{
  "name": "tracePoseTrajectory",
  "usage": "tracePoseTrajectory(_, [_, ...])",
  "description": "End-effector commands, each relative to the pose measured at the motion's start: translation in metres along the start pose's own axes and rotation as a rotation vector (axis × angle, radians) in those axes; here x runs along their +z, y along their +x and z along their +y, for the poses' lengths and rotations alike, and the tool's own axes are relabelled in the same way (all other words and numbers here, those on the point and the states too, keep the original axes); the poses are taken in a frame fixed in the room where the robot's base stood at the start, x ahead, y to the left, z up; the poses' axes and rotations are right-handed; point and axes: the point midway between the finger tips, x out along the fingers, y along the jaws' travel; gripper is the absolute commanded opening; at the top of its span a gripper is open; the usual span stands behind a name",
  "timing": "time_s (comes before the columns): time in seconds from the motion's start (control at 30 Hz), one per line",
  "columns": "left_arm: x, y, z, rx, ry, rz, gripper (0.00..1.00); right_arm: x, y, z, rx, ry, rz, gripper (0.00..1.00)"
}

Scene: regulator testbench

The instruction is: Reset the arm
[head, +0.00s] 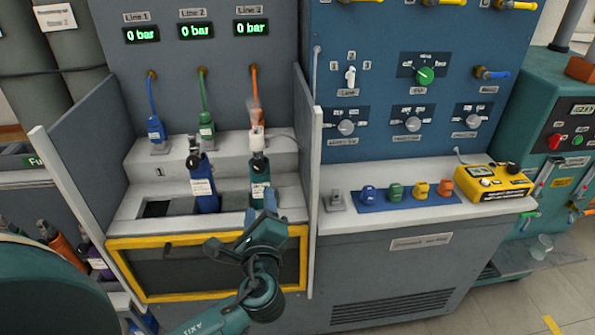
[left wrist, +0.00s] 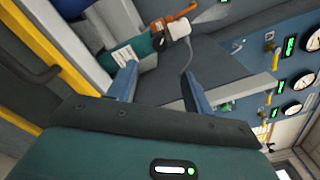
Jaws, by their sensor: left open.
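My left gripper (head: 262,209) is open in front of the teal cylinder (head: 260,172) that stands in the rightmost slot of the bench. In the left wrist view its two blue-grey fingers (left wrist: 160,92) are apart, with the labelled teal cylinder (left wrist: 148,48) beyond them and nothing visibly held. A white connector (head: 257,140) below the orange hose (head: 254,82) is directly above this cylinder; I cannot tell whether they are joined. A navy cylinder (head: 206,195) stands in the middle slot. The left slot (head: 157,209) looks empty. My right gripper is not in view.
Grey side panels (head: 303,155) flank the slots, and a yellow-framed drawer front (head: 150,296) is below. Blue (head: 156,128) and green (head: 206,125) connectors sit on the ledge. The right counter holds coloured blocks (head: 395,192) and a yellow meter (head: 488,182). All three line displays (head: 196,30) read 0 bar.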

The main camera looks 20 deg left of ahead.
Motion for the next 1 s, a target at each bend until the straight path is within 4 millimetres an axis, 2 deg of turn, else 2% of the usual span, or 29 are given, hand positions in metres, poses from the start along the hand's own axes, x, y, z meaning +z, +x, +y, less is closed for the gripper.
tracePoseTrajectory(0.17, [-0.004, -0.001, 0.003, 0.010, -0.015, 0.020, 0.51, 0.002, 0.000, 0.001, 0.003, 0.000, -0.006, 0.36])
tracePoseTrajectory(0.27, [-0.023, -0.011, 0.019, 0.068, -0.112, 0.124, 0.51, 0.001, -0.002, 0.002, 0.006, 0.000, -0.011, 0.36])
tracePoseTrajectory(0.37, [-0.058, -0.038, 0.048, 0.203, -0.332, 0.308, 0.51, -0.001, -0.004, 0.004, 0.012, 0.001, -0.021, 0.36])
tracePoseTrajectory(0.5, [-0.105, -0.102, 0.083, 0.491, -0.805, 0.540, 0.51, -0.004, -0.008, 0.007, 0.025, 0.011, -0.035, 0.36])
tracePoseTrajectory(0.6, [-0.121, -0.145, 0.094, 0.700, -1.160, 0.610, 0.51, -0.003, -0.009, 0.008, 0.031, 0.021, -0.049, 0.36])
tracePoseTrajectory(0.7, [-0.125, -0.175, 0.098, 0.866, -1.461, 0.613, 0.51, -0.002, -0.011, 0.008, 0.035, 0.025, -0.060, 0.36])
tracePoseTrajectory(0.8, [-0.124, -0.192, 0.098, 0.969, -1.673, 0.587, 0.51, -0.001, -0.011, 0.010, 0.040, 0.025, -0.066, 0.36])
tracePoseTrajectory(0.9, [-0.123, -0.199, 0.098, 1.019, -1.783, 0.566, 0.51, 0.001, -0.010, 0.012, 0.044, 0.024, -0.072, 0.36])
tracePoseTrajectory(1.0, [-0.123, -0.201, 0.098, 1.032, -1.814, 0.560, 0.51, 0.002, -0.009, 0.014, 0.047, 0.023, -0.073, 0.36])
